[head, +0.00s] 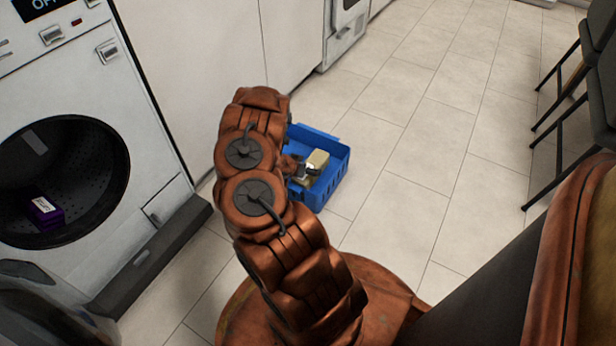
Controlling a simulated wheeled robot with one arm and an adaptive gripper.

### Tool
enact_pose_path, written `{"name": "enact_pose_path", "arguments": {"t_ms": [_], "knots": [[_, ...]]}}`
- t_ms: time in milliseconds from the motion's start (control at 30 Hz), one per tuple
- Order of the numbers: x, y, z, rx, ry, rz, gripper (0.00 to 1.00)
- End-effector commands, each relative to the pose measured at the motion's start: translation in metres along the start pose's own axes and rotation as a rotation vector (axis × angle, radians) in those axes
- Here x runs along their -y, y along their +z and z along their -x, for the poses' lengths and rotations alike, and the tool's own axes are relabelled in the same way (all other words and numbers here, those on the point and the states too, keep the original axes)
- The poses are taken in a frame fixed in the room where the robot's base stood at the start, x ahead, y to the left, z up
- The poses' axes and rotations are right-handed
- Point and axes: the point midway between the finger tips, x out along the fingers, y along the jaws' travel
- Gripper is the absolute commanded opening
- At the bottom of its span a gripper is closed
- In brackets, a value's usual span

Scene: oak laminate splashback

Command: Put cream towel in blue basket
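The blue basket (333,182) sits on the tiled floor in front of the white cabinets. A cream folded block that looks like the cream towel (319,157) is inside the basket's outline, near its middle. My gripper (311,170) reaches in from the left and overlaps the towel's lower left side. The fingers are small and partly hidden by my arm, so I cannot tell if they are closed on the towel. I also cannot tell if the towel rests on the basket floor.
A washing machine (85,95) stands at the left with its drum open and a purple box (43,211) inside. Dark chairs (585,70) stand at the right. The tiled floor (430,130) between the basket and the chairs is clear.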

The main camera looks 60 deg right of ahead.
Motion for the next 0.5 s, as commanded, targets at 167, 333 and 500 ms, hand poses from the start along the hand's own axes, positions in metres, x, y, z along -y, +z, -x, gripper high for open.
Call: {"name": "enact_pose_path", "arguments": {"t_ms": [167,333,500], "knots": [[0.004,0.020,-0.020,0.000,0.003,0.004,0.29],[0.006,0.021,-0.023,-0.001,0.002,0.000,0.29],[0.006,0.021,-0.023,0.000,0.002,0.000,0.78]]}}
